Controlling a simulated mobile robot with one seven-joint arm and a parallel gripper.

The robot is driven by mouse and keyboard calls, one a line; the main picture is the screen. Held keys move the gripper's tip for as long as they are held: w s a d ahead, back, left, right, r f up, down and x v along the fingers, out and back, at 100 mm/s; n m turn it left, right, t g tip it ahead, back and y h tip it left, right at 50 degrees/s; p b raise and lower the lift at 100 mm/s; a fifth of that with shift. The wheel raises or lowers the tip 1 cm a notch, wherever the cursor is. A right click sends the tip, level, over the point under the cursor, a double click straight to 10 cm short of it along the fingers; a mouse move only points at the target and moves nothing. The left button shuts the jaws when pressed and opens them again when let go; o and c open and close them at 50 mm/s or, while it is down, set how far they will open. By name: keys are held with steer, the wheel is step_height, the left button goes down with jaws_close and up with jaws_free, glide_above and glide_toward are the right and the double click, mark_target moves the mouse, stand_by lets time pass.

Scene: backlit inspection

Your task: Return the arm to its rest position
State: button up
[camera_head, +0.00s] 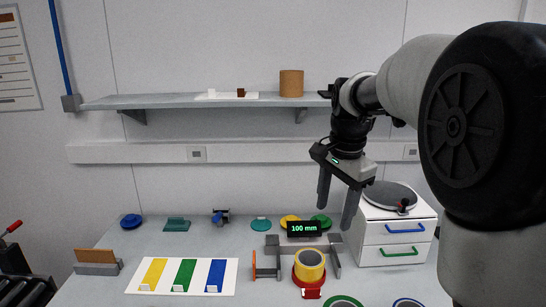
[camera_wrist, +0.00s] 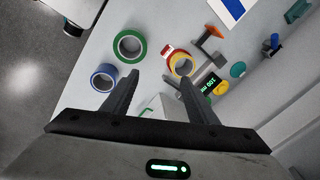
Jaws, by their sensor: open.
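My arm comes in from the right of the head view, bent at a large dark joint.
A yellow roll (camera_head: 309,262) stands on a red base by a gauge reading 100 mm (camera_head: 304,229). Green (camera_wrist: 130,46) and blue (camera_wrist: 104,77) rings lie nearby. A striped white board (camera_head: 140,287) lies front left. A shelf (camera_head: 200,102) runs along the wall.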

steer(key=s+a+n+t+p, duration=0.1)
steer(key=s+n+t, duration=0.2)
steer(key=s+n, duration=0.9)
steer(key=s, duration=1.1)
steer(key=shift+s+t, duration=0.25)
steer(key=shift+t, duration=0.05)
